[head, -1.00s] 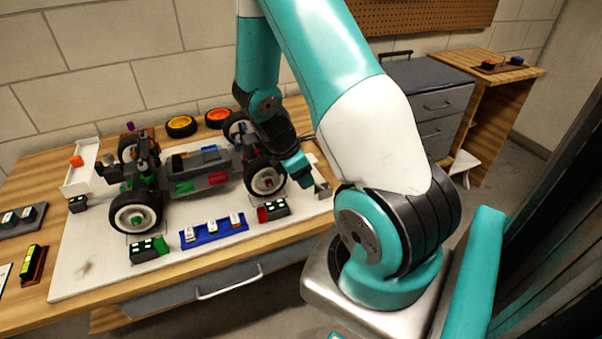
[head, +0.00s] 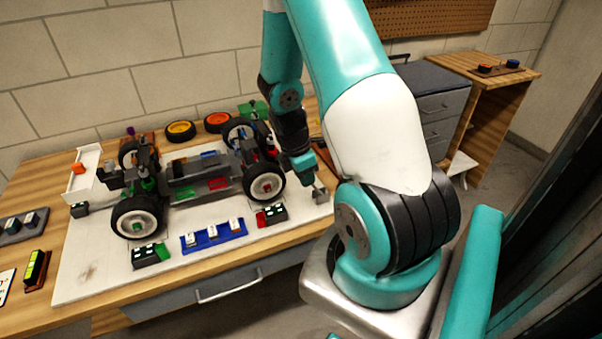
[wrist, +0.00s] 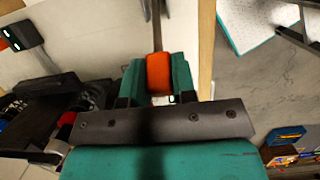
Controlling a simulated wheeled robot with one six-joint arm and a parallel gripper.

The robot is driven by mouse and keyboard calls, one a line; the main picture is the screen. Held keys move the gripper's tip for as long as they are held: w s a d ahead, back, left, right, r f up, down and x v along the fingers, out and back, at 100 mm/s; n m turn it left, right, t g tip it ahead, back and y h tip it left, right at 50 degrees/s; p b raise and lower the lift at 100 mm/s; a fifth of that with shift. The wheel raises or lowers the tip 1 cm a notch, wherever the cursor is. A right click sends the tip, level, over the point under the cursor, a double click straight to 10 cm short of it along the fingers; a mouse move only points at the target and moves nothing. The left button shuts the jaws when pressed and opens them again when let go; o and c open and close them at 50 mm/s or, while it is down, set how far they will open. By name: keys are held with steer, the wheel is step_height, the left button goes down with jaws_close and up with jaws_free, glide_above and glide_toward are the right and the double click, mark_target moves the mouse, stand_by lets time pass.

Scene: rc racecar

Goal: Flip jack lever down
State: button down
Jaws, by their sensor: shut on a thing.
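In the wrist view my gripper (wrist: 157,78) has its teal fingers closed around an orange-red grip (wrist: 158,70), which I take to be the end of the jack lever. A thin grey rod (wrist: 156,25) runs from this grip toward the top of the picture. In the head view my gripper (head: 304,165) is at the right end of the car, beside the right front wheel (head: 265,187). A small grey piece (head: 320,196) stands just below it at the mat's right edge. The lever's grip is hidden there. The car (head: 196,180) stands on a white mat (head: 90,272).
A blue tray (head: 213,236) with white-topped pieces and small green-and-black blocks (head: 150,256) lie in front of the car. Orange-rimmed tyres (head: 218,122) lie behind it. A grey drawer cabinet (head: 430,95) stands to the right. The mat's front left is clear.

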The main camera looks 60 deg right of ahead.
steer(key=shift+s+d+r+t+y+p, duration=0.5)
steer(key=shift+d+r+y+p, duration=0.1)
steer(key=shift+d+y+p, duration=0.15)
steer(key=s+d+f+t+y+b, duration=0.1)
steer(key=s+d+t+y, duration=0.2)
steer(key=d, duration=0.4)
steer(key=shift+s+d+y+b, duration=0.3)
steer(key=shift+s+y, duration=0.4)
steer(key=shift+y, duration=0.65)
steer(key=shift+a, duration=0.1)
